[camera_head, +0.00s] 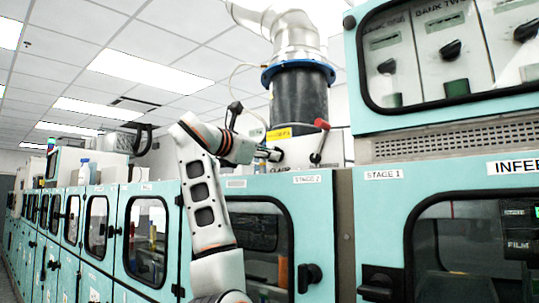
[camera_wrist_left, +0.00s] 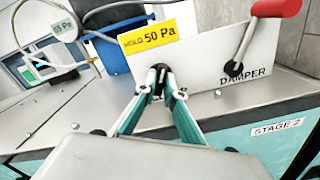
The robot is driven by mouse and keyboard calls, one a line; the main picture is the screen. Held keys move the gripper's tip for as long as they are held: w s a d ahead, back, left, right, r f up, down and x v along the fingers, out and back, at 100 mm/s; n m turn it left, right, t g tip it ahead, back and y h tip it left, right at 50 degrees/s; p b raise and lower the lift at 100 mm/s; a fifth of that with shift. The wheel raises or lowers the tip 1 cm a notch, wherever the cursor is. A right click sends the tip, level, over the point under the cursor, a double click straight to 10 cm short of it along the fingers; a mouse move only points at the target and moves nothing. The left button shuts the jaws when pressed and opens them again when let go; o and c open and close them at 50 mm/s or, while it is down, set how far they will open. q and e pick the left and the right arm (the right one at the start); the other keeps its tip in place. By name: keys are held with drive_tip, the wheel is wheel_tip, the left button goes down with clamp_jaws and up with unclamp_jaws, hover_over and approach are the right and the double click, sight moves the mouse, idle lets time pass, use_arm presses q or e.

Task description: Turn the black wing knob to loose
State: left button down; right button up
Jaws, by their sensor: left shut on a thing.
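My left gripper (camera_head: 272,154) reaches the white panel on top of the teal cabinet. In the left wrist view its two teal fingers (camera_wrist_left: 160,85) converge and are shut on the small black wing knob (camera_wrist_left: 158,76) at the panel's front. The fingers hide most of the knob and part of the label below it, so its exact angle cannot be told. My right gripper is in neither view.
A red-tipped damper lever (camera_head: 321,124) stands just right of the knob, labelled DAMPER in the left wrist view. A yellow "HOLD 50 Pa" sign (camera_wrist_left: 150,38) is close behind the fingers. A blue-collared black duct (camera_head: 299,95) rises behind.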

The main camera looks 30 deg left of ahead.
use_arm(q)
drive_tip(key=shift+f+m, duration=0.1)
drive_tip(key=shift+m, duration=0.2)
drive_tip(key=c, duration=2.1)
unclamp_jaws()
drive_tip(key=shift+c, duration=0.2)
drive_tip(key=shift+s, duration=0.1)
drive_tip(key=shift+s, duration=0.3)
drive_tip(key=s, duration=1.1)
drive_tip(key=shift+a, duration=0.45)
drive_tip(key=shift+s, duration=0.1)
